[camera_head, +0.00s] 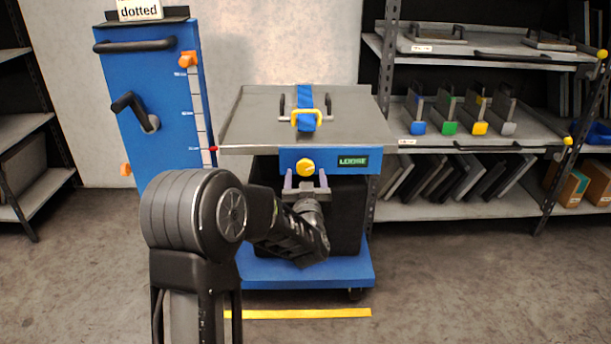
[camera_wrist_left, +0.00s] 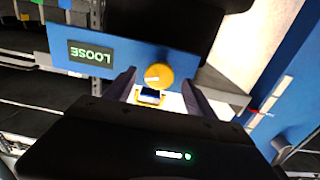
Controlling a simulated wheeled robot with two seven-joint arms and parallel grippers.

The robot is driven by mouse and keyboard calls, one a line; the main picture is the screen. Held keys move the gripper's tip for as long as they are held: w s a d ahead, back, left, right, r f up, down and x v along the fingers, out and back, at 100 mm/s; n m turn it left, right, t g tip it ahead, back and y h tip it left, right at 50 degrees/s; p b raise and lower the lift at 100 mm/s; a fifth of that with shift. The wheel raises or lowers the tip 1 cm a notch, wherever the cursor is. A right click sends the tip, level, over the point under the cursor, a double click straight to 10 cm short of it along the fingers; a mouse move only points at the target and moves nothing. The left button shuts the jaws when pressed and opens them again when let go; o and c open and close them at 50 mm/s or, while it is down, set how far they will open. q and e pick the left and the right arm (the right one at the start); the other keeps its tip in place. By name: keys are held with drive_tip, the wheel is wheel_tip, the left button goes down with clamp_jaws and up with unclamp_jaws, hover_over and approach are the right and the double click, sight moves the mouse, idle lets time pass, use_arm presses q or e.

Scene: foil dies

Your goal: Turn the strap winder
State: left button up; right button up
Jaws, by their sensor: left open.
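The strap winder is a round yellow knob (camera_head: 306,167) on the blue front panel (camera_head: 289,158) of a cart. A green display (camera_head: 353,161) beside it reads LOOSE. A blue strap (camera_head: 305,98) with a yellow buckle (camera_head: 306,118) runs over the cart's grey top. My left gripper (camera_head: 306,184) is open and empty, just below the knob in the head view. In the left wrist view the knob (camera_wrist_left: 158,75) shows between and just past the open fingers (camera_wrist_left: 156,90), with the display (camera_wrist_left: 90,53) upside down. Contact cannot be told. My right gripper is not in view.
The grey cart top (camera_head: 252,128) overhangs the knob. A blue panel (camera_head: 150,80) with a black crank and orange markers stands at left. Shelves (camera_head: 470,210) with plates and boxes are at right. A yellow floor line (camera_head: 300,313) lies before the blue cart base (camera_head: 345,268).

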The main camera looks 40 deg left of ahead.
sight(305, 165)
use_arm(q)
drive_tip(key=shift+x, duration=1.4)
drive_tip(key=c, duration=1.3)
